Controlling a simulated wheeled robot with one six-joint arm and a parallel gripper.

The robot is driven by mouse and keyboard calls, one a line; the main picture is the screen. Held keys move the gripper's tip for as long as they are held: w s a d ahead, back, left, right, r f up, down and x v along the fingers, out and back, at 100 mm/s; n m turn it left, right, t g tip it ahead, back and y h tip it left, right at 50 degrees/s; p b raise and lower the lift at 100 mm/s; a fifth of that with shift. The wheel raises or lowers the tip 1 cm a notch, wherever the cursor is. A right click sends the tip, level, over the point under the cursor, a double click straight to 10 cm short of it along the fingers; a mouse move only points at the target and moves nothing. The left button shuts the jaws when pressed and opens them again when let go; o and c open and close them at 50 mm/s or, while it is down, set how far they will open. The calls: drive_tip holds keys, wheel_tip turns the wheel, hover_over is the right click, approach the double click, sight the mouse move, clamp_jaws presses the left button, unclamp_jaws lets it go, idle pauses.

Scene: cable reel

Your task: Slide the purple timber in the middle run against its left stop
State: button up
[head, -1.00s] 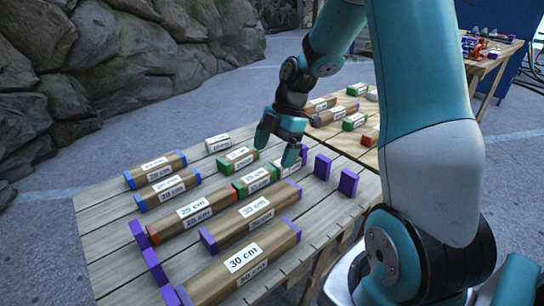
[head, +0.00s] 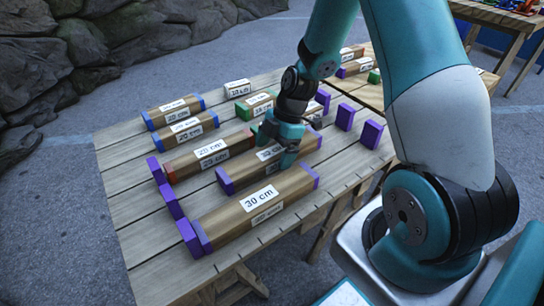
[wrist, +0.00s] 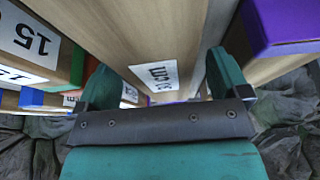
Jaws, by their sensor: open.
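The purple timber (head: 245,172) of the middle run is a wooden bar with purple ends and a 30 cm label. Its left end stands clear of the purple left stop (head: 172,202). A gap also shows between its right end and the purple right stop (head: 345,117). My gripper (head: 280,147) is over the right half of this timber, pointing down, with a finger on each side. In the wrist view my gripper (wrist: 162,85) is open, and the timber (wrist: 140,35) runs between the fingers. Whether the fingers touch it cannot be told.
The front run holds another purple-ended 30 cm timber (head: 260,205), close to its left stop (head: 189,238). The back run holds a red-ended timber (head: 210,155) and shorter pieces near my gripper. Blue-ended timbers (head: 173,113) lie behind. Bare planks (head: 150,262) show at front left.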

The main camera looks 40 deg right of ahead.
drive_tip(key=shift+x, duration=0.75)
drive_tip(key=shift+c, duration=0.2)
